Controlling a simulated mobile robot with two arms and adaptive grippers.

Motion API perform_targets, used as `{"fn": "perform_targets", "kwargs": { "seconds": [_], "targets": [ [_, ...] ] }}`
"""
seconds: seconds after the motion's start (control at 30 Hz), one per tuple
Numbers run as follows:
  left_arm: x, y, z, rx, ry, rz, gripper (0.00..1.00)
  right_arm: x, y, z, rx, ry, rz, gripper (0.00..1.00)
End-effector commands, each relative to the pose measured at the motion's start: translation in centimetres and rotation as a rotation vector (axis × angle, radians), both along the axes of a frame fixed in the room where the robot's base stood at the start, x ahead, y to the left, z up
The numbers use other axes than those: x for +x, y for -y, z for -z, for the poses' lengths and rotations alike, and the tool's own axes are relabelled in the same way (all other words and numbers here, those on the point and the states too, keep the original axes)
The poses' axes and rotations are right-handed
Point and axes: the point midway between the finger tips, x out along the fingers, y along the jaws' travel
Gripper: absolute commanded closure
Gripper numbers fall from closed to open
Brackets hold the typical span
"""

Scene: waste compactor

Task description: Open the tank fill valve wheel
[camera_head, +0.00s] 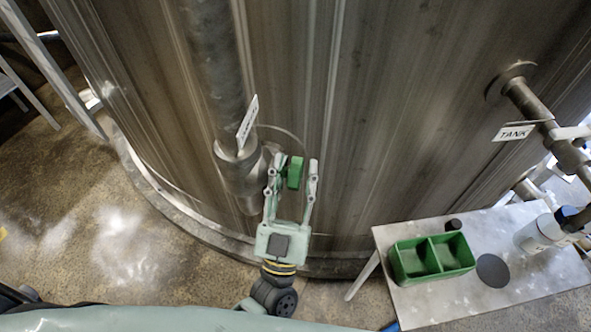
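A green part (295,172), apparently of the valve wheel, shows in front of the tank wall, to the right of the vertical pipe. A thin curved line beside it may be the wheel's rim, but this is unclear. My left gripper (292,174) reaches up from below with its fingers on either side of the green part. The fingers are spread, and a gap shows between the green part and the right finger. Contact at the left finger cannot be made out. My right gripper is not in view.
The large metal tank (400,120) fills the back. A vertical pipe (218,75) with a white tag (247,122) stands close left of my gripper. At the right, a side table (440,308) holds a green two-part bin (432,258), below a pipe tagged TANK (514,132).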

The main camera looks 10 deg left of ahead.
Motion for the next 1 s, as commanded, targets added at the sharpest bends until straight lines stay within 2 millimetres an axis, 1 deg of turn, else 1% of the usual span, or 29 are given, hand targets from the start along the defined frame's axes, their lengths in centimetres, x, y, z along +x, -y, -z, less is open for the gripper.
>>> {"fn": "perform_targets", "kwargs": {
  "seconds": [0.2,0.33,0.47,0.7,0.83,1.0],
  "targets": [
    [-0.1,0.0,0.1,0.0,0.0,0.0,0.64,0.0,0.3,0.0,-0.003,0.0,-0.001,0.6],
    [-1.0,-0.1,0.8,0.0,-0.003,0.0,0.64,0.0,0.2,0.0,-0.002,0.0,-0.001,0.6],
    [-3.1,-0.2,2.3,0.001,-0.006,-0.001,0.64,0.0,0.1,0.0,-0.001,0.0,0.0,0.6],
    [-7.2,-0.4,5.3,0.001,-0.005,0.001,0.64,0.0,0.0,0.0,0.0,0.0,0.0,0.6],
    [-8.8,-0.4,6.3,0.001,-0.002,0.0,0.64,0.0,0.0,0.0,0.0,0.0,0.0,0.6],
    [-9.7,-0.5,6.9,-0.001,-0.001,0.001,0.64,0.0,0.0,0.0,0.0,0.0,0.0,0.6]
  ]
}}
